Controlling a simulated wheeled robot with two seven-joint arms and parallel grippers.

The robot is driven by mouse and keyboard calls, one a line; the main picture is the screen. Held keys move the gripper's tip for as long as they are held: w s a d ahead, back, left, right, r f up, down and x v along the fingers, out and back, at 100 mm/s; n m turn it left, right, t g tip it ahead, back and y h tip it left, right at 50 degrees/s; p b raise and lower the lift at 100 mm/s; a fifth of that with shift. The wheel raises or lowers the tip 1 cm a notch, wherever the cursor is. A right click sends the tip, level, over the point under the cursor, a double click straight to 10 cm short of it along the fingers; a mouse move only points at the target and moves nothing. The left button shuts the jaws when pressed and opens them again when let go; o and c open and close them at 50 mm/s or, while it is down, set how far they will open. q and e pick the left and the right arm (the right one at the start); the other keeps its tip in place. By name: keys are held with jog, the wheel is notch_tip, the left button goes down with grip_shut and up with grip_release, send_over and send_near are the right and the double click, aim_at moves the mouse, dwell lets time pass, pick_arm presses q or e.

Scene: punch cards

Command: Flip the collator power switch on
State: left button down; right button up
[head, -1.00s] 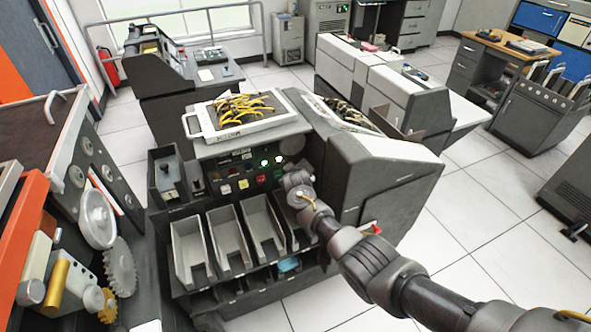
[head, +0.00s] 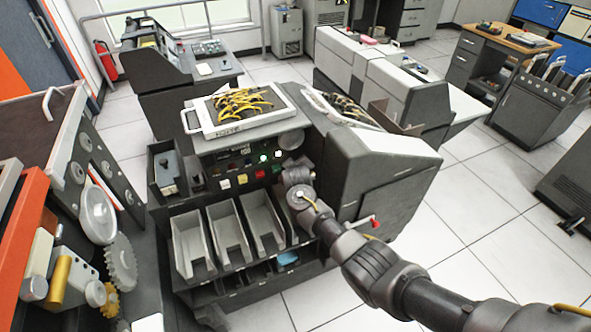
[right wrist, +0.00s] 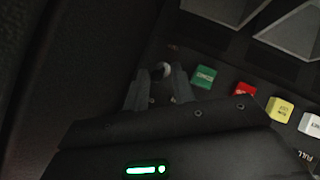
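The collator (head: 385,175) is the dark machine in the middle of the head view, with a control panel (head: 215,172) above its card bins. In the right wrist view a small pale rounded tip (right wrist: 165,70), which looks like the power switch lever, shows just beyond my right gripper (right wrist: 160,88). Its two dark fingers are apart, one on each side of the tip; I cannot tell whether they touch it. Whether the switch is on or off is unclear. In the head view my wrist hides the fingers and the switch. My left gripper is not in view.
Green (right wrist: 204,77), red (right wrist: 243,90), yellow (right wrist: 281,108) and white (right wrist: 311,123) buttons lie right of my right fingers. Grey bins (head: 228,235) stick out below the panel. A tray of yellow cables (head: 240,112) sits on top. Geared machinery (head: 98,215) stands at left.

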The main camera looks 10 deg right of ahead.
jog(key=v, duration=0.8)
jog(key=shift+s+r, duration=0.15)
jog(key=shift+s, duration=0.2)
